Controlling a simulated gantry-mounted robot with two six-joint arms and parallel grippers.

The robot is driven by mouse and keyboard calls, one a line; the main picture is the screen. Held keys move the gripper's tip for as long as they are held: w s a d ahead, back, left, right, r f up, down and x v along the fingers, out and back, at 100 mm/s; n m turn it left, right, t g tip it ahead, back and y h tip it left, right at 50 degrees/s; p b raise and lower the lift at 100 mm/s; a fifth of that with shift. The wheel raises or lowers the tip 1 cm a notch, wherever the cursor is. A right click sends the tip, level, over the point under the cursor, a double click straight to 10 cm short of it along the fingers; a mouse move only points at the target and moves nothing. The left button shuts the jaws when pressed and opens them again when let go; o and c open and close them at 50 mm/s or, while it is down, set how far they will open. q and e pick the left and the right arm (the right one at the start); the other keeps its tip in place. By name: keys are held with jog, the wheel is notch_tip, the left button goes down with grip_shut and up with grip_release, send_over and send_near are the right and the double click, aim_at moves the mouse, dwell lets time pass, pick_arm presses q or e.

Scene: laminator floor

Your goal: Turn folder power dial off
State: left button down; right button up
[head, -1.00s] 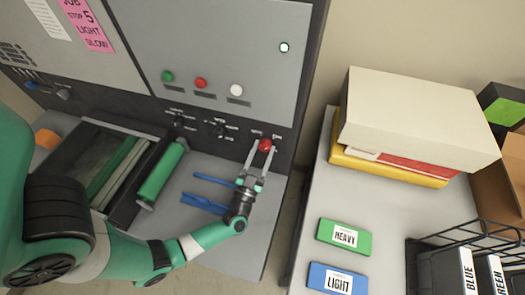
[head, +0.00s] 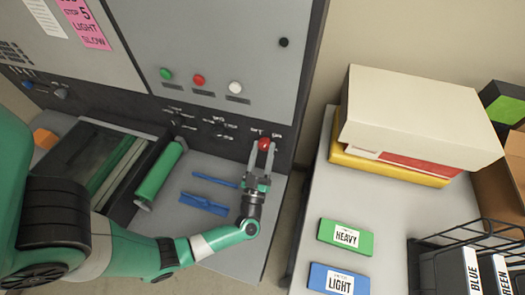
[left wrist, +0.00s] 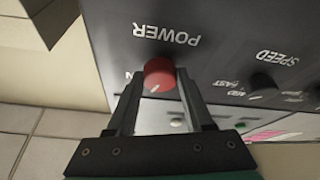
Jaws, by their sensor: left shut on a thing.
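The folder power dial (head: 265,144) is a red knob at the right end of the machine's dark lower panel. It also shows in the left wrist view (left wrist: 159,75), under the word POWER, with a pale pointer mark on its face. My left gripper (head: 263,149) is shut on the dial, one finger on each side. In the left wrist view the fingers (left wrist: 158,88) reach up to the knob's sides. The indicator lamp (head: 284,42) at the upper right of the machine is dark. My right gripper is not in view.
Green, red and white buttons (head: 199,80) sit above the panel. A green roller (head: 160,174) and blue strips (head: 204,203) lie left of my left gripper. A side table (head: 385,215) on the right holds boxes and HEAVY and LIGHT blocks.

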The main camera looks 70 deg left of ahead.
pick_arm(q)
jog(key=n+g, duration=0.1)
jog(key=n, duration=0.3)
jog(key=shift+w+g+y, duration=0.1)
jog(key=shift+g+y, duration=0.3)
jog(key=n+g, duration=0.2)
jog(key=n, duration=0.3)
jog(key=shift+w+d+r, duration=0.1)
jog(key=shift+r, duration=0.05)
jog(key=n+g, duration=0.2)
jog(key=n, duration=0.2)
jog(key=shift+r, duration=0.1)
jog(key=shift+n+g+h+p, duration=0.3)
jog(key=shift+n+g+h, duration=0.3)
jog(key=shift+n, duration=1.2)
jog(key=shift+c, duration=1.4)
grip_release()
jog(key=shift+d, duration=0.1)
